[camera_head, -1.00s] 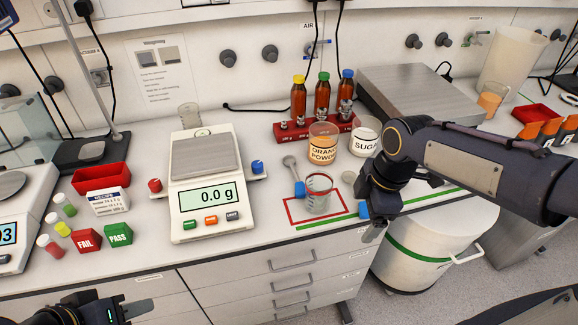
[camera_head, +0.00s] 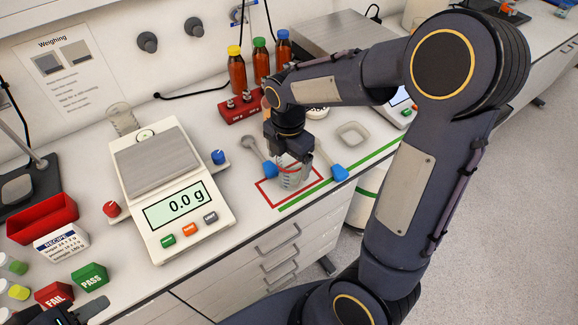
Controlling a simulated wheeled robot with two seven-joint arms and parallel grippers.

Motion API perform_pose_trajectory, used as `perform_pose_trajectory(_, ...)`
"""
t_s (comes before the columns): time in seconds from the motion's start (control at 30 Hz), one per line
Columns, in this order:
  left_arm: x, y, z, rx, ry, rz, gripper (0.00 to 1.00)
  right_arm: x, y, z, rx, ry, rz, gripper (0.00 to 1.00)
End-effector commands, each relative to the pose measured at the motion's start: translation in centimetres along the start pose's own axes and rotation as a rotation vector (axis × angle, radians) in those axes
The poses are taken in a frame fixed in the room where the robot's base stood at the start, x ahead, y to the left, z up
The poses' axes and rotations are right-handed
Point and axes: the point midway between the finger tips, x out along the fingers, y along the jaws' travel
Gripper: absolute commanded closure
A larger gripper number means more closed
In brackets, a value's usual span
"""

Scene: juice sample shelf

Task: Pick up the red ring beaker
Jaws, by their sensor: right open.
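The red ring beaker (camera_head: 291,180) is a clear glass with a red band near its top. It stands upright inside the red square outline on the bench, right of the scale. My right gripper (camera_head: 290,160) is open and points down over the beaker, with its fingers at the beaker's upper part. The gripper hides the beaker's rim, and I cannot tell whether the fingers touch the glass. My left gripper (camera_head: 78,312) shows only in part at the bottom left corner, far from the beaker. Its jaws are not clear.
A scale (camera_head: 170,185) reading 0.0 g stands left of the beaker. Spoons with blue handles (camera_head: 338,172) lie on both sides of the beaker. A clear beaker (camera_head: 122,118) stands behind the scale. A green line runs along the bench's front.

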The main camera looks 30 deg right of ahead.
Motion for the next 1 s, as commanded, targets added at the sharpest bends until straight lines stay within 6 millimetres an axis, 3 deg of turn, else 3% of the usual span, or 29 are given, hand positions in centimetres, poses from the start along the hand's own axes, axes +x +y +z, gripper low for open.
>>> perform_pose_trajectory(0.2,-0.4,0.2,-0.2,0.0,0.0,0.0,0.64,3.0,-0.3,0.3,0.0,0.001,-0.005,0.14)
perform_pose_trajectory(0.5,-0.4,0.2,-0.2,0.0,0.0,0.0,0.64,3.5,-0.3,0.3,0.001,0.0,0.0,0.14)
perform_pose_trajectory(0.87,-0.4,0.2,-0.2,0.0,0.0,0.0,0.64,3.5,-0.3,0.3,0.001,0.0,0.0,0.61)
perform_pose_trajectory(1.0,-0.4,0.2,-0.2,0.0,0.0,0.0,0.64,3.5,-0.2,0.3,0.001,0.0,0.001,0.64)
